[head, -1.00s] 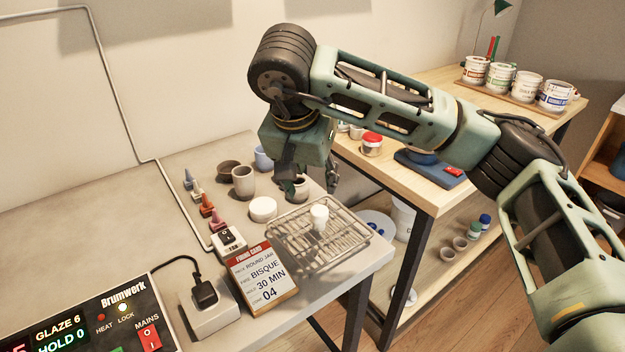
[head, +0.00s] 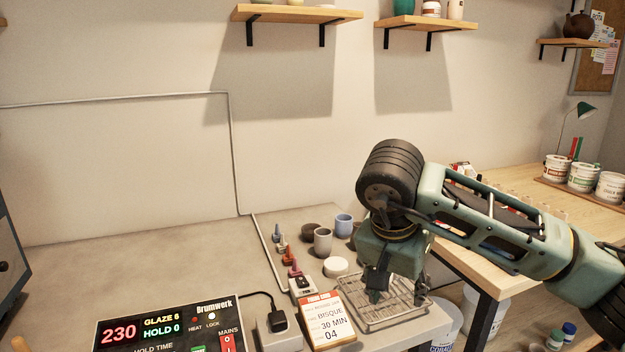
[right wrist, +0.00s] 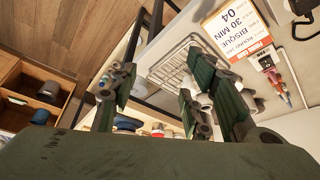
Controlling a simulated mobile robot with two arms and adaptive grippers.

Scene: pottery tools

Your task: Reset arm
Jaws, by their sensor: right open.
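My right gripper (head: 392,290) hangs at the end of my right arm, jaws pointing down, over the wire rack (head: 352,322) at the table's right end. In the right wrist view its two fingers (right wrist: 160,105) are spread apart with nothing between them. The rack (right wrist: 172,72) shows behind the fingers there. A small white piece (right wrist: 205,100) shows partly behind one finger; in the head view the gripper hides that part of the rack. My left gripper is not in view.
A firing card (head: 327,322), a switch box (head: 302,288), cones, cups (head: 323,241) and a white lid-like disc (head: 336,266) stand near the rack. A controller (head: 165,330) sits front left. A wooden bench (head: 500,180) with paint tins lies right. The grey tabletop at left is clear.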

